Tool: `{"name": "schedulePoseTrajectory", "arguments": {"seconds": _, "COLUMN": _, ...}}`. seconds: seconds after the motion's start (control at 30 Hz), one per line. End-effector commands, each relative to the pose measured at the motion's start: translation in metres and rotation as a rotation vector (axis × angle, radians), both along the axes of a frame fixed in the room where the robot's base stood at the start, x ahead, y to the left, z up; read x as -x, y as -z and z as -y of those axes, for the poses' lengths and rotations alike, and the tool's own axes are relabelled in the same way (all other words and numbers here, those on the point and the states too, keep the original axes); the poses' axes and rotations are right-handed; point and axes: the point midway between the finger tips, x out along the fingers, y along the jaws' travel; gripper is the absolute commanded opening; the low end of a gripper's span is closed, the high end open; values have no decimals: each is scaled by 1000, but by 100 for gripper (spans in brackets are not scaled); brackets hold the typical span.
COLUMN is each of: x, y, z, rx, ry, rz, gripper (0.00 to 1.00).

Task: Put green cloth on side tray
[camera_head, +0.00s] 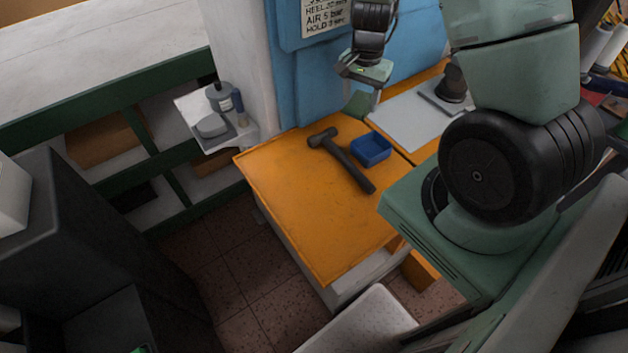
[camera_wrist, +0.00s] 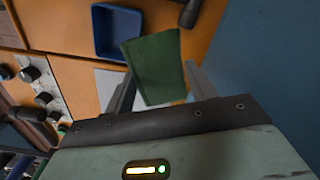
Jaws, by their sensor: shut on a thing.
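The green cloth (camera_head: 357,105) hangs between the fingers of my gripper (camera_head: 361,93), above the back of the orange bench. In the wrist view the cloth (camera_wrist: 156,66) shows as a flat, dark green piece between the two fingers, and its far end sticks out past the fingertips. A small pale tray (camera_head: 240,137) is at the left of the bench, beside the white post, and carries a grey bottle and a round grey tub. A white surface with rounded corners (camera_head: 362,327) shows at the bottom edge. I cannot tell which of these two is the side tray.
On the orange bench (camera_head: 300,225) lie a black hammer (camera_head: 343,160) and a blue open bin (camera_head: 371,149). A grey sheet (camera_head: 405,118) with a dark object (camera_head: 452,84) is farther right. A blue panel (camera_head: 310,85) stands behind. The bench's front left is clear.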

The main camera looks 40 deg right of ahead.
Motion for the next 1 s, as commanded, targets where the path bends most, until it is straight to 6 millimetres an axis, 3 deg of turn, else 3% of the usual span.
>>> {"name": "schedulePoseTrajectory", "arguments": {"seconds": 0.1, "x": 2, "y": 3, "z": 4, "rx": -2, "ry": 33, "rz": 0, "gripper": 37}}
{"name": "schedulePoseTrajectory", "arguments": {"seconds": 0.33, "x": 2, "y": 41, "z": 5, "rx": -4, "ry": 39, "rz": -1, "gripper": 37}}
{"name": "schedulePoseTrajectory", "arguments": {"seconds": 0.57, "x": 2, "y": 65, "z": 4, "rx": -3, "ry": 37, "rz": 0, "gripper": 38}}
{"name": "schedulePoseTrajectory", "arguments": {"seconds": 0.73, "x": 3, "y": 90, "z": 4, "rx": -4, "ry": 35, "rz": -3, "gripper": 28}}
{"name": "schedulePoseTrajectory", "arguments": {"seconds": 1.0, "x": 2, "y": 99, "z": 4, "rx": -2, "ry": 35, "rz": 0, "gripper": 23}}
